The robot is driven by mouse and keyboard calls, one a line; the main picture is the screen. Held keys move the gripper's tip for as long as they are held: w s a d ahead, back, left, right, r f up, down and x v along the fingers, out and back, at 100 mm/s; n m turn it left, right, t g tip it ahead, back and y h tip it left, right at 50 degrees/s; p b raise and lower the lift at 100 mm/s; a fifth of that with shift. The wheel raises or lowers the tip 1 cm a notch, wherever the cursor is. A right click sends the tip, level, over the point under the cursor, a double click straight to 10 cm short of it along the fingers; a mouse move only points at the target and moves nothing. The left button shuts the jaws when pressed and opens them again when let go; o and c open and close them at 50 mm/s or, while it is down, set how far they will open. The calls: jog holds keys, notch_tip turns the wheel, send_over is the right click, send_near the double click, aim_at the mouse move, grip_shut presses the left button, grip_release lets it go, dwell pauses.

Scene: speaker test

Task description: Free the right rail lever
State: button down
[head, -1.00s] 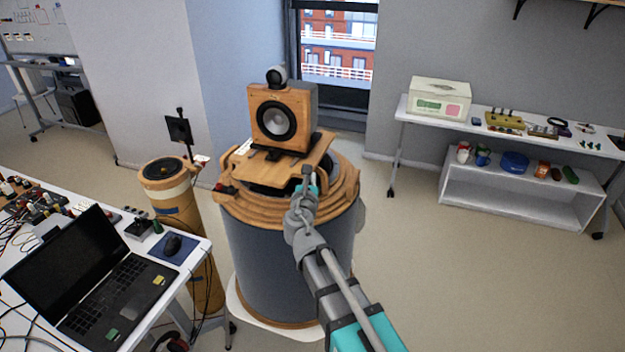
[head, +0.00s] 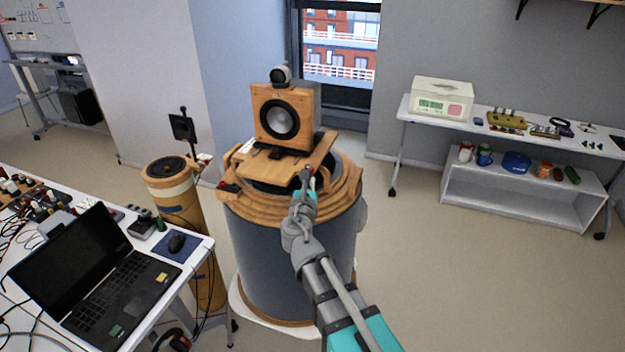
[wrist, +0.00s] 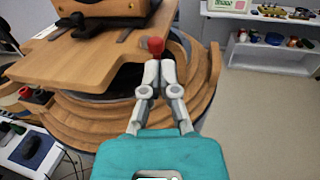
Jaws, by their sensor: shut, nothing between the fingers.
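The right rail lever's red knob (wrist: 155,45) stands at the right edge of the wooden board (wrist: 80,55) in the wrist view. It also shows as a small red spot in the head view (head: 308,170). My gripper (wrist: 159,68) is shut and empty, its fingertips right at the near side of the knob; I cannot tell whether they touch it. In the head view my gripper (head: 305,182) is at the board's right side. The left rail lever (head: 229,187) has a red knob at the left of the ringed wooden top; it also shows in the wrist view (wrist: 25,92).
A wooden speaker (head: 285,113) with a small ball-shaped unit on top stands on the board. The round grey drum (head: 285,255) carries the wooden rings. A laptop table is at left, a white shelf table (head: 525,150) at right.

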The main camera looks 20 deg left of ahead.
jog(key=a+v, duration=0.2)
jog(key=v, duration=0.8)
jog(key=shift+s+a, duration=0.25)
jog(key=shift+s, duration=0.35)
jog(key=w+d+f+m+g+h, duration=0.2)
jog(key=w+d+f+m+h, duration=0.1)
jog(key=d+m, duration=0.4)
jog(key=w+d+f+m+g+h, duration=0.25)
jog(key=d+m, duration=0.25)
jog(key=d, duration=0.4)
jog(key=w+d+f+m+g+h, duration=0.2)
jog(key=w+d+f+m+h, duration=0.15)
jog(key=d+m, duration=0.35)
jog(key=s+d+f+m+g+y, duration=0.1)
jog(key=s+d+f+m+g, duration=0.2)
jog(key=d+m, duration=0.3)
jog(key=s+d+f+m+g+y, duration=0.2)
jog(key=d+f+m+g, duration=0.1)
jog(key=d+m, duration=0.4)
jog(key=s+d+f+m+g+y, duration=0.2)
jog(key=d+m+g, duration=0.3)
jog(key=d, duration=0.3)
jog(key=shift+s+f+m, duration=0.8)
jog(key=shift+d, duration=0.2)
